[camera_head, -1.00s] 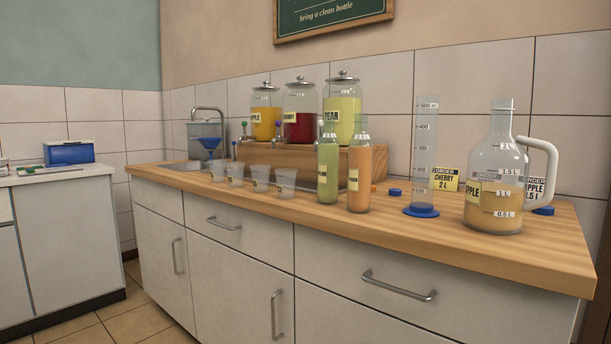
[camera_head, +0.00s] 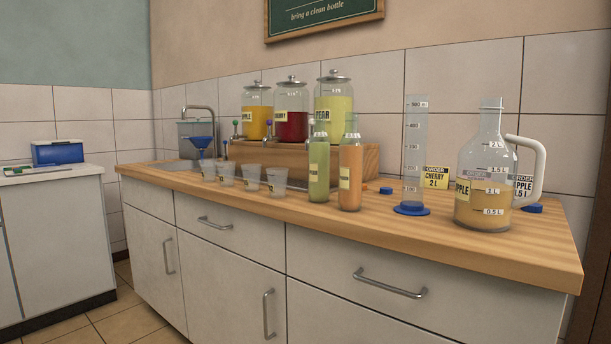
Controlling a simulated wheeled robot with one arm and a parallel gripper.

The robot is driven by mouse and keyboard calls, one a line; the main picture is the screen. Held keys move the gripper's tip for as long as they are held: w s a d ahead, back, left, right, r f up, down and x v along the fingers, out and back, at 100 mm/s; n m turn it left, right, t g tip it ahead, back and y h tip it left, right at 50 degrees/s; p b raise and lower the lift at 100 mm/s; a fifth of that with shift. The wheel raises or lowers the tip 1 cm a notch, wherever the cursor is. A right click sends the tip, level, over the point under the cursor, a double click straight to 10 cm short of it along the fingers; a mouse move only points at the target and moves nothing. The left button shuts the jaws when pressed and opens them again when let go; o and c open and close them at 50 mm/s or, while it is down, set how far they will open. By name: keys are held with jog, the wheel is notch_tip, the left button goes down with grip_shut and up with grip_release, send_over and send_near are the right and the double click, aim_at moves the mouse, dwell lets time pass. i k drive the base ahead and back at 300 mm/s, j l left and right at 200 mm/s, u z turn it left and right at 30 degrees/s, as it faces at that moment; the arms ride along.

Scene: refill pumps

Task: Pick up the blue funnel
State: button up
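The blue funnel (camera_head: 201,142) is at the left part of the wooden counter, beside the sink. Its wide cone faces up, and its lower end is close behind or in the leftmost clear cup (camera_head: 207,171); I cannot tell which. My gripper is not in view.
Several clear cups (camera_head: 251,177) stand in a row on the wooden counter (camera_head: 440,245). A green bottle (camera_head: 318,170) and an orange bottle (camera_head: 350,172), a measuring cylinder (camera_head: 414,150) and a handled jug (camera_head: 484,180) stand to the right. Jars stand behind on a wooden riser (camera_head: 270,154).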

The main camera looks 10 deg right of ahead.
aim_at(200, 143)
jog(key=i+j+u, duration=0.2)
jog(key=i+j, duration=0.2)
jog(key=i+j+u, duration=0.25)
jog(key=i, duration=0.4)
